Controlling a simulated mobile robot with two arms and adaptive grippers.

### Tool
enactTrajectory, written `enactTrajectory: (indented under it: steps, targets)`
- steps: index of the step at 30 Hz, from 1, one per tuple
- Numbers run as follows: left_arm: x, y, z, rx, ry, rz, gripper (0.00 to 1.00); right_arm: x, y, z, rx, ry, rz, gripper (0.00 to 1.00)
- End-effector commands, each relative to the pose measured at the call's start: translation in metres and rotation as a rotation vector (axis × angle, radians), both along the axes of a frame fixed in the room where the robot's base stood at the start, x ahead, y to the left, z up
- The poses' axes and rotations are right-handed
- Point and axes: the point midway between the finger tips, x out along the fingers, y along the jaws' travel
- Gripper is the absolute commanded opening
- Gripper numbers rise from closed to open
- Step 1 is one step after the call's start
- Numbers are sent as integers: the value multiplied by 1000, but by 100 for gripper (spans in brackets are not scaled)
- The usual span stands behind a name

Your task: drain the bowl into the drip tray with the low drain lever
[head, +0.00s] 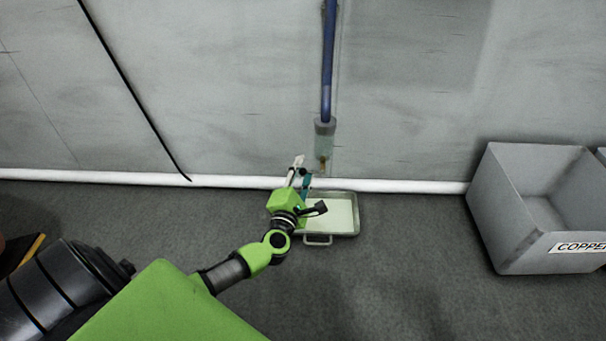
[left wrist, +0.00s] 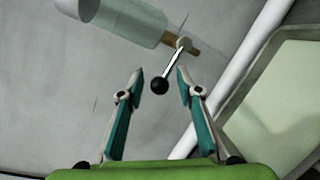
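The clear bowl (head: 325,140) hangs on the wall under a blue pipe, with a brass drain spout (head: 323,164) below it. In the left wrist view the bowl (left wrist: 128,22) is at the top. The drain lever (left wrist: 172,66) is a thin metal rod with a black ball knob (left wrist: 159,87). The drip tray (head: 341,214) lies on the floor below; its pale inside also shows in the wrist view (left wrist: 275,100). My left gripper (head: 301,170) is open near the wall. In the wrist view the knob appears between its fingertips; contact cannot be told. My right gripper is out of view.
The blue pipe (head: 327,70) runs down the grey wall. A white pipe (head: 420,186) runs along the wall's foot. A grey bin labelled COPPER (head: 515,250) stands on the right. The floor between tray and bin is clear.

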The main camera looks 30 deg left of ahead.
Motion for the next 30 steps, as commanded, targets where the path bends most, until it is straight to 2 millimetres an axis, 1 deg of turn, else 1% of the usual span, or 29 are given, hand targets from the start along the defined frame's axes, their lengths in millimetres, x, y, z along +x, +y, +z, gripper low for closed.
enactTrajectory:
  steps: [6,7,10,11,17,23,30]
  targets:
    - [0,0,0,1,1,-1,33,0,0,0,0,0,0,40]
    - [0,0,0,1,1,-1,27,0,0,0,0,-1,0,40]
    - [0,0,0,1,0,0,1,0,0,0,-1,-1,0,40]
    - [0,0,0,0,0,0,0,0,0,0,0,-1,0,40]
    - [0,0,0,-5,-3,0,0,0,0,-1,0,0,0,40]
    - [0,0,-6,-72,-43,1,0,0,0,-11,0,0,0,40]
    - [0,0,-4,-76,-46,-2,0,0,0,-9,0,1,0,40]
